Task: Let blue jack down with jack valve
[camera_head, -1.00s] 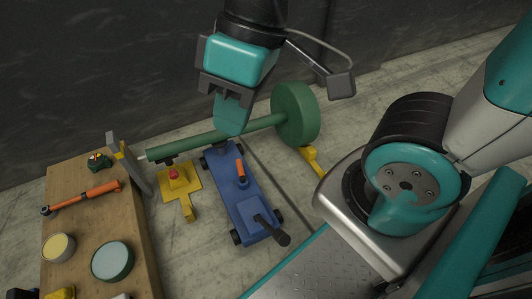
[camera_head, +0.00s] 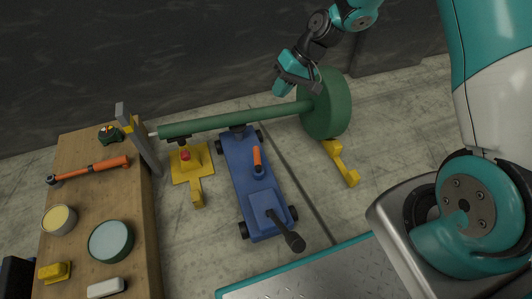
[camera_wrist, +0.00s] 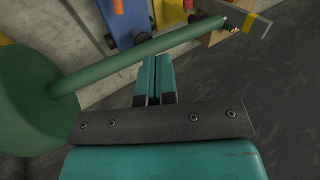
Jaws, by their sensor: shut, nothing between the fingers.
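The blue jack (camera_head: 243,184) stands on the floor under the green shaft (camera_head: 205,123), and its black saddle sits at or just below the shaft. An orange handle (camera_head: 257,160), which looks like the jack valve, stands up from the jack's body. A black lever (camera_head: 288,236) sticks out at the jack's near end. My gripper (camera_head: 281,88) is above the shaft near the green disc (camera_head: 333,104), away from the orange handle. In the wrist view my gripper (camera_wrist: 154,75) is shut with its fingers together and empty; part of the blue jack (camera_wrist: 128,20) shows beyond the shaft.
Yellow stands (camera_head: 194,182) (camera_head: 342,164) are on the floor on both sides of the jack. A wooden bench (camera_head: 84,221) at left holds an orange-handled tool (camera_head: 95,169), round tins (camera_head: 111,241) and small items. A grey upright (camera_head: 138,135) rises at the shaft's left end.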

